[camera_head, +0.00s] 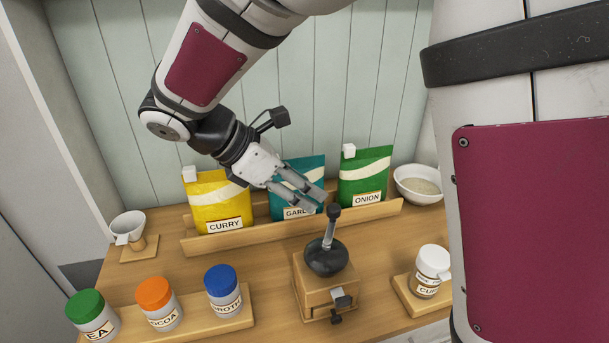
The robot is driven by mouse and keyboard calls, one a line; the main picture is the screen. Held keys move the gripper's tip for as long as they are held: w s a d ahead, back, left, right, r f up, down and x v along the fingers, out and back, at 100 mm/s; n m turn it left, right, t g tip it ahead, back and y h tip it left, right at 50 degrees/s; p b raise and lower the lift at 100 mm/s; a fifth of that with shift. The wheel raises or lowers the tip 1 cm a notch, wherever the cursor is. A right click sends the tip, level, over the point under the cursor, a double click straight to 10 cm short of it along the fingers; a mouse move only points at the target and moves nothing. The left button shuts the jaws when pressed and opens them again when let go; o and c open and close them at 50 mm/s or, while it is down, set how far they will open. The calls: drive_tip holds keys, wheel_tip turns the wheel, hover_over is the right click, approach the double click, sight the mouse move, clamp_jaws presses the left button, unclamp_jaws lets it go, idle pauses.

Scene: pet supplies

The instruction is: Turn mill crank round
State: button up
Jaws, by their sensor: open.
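The mill stands on the wooden table, with a square wooden base (322,297) and a dark round top (326,258). Its crank (330,229) rises from the top as a short metal arm with a dark knob (333,211) at its upper end. A small dark fitting shows on the front of the base. My gripper (313,200) reaches down from the upper left. Its fingers are open and empty, just left of the knob in the picture. I cannot tell whether a finger touches the knob.
Yellow curry (219,200), teal (290,180) and green onion (363,177) packets stand in a wooden rack (225,240) behind the mill. Several lidded jars stand in front left, including a blue-lidded one (222,283). A white-lidded jar (431,270) and bowl (420,185) are right. A cup (128,227) is left.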

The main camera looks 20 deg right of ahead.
sight(334, 207)
drive_tip(key=x, duration=0.9)
drive_tip(key=shift+d+f, duration=0.1)
drive_tip(key=shift+f, duration=0.2)
clamp_jaws()
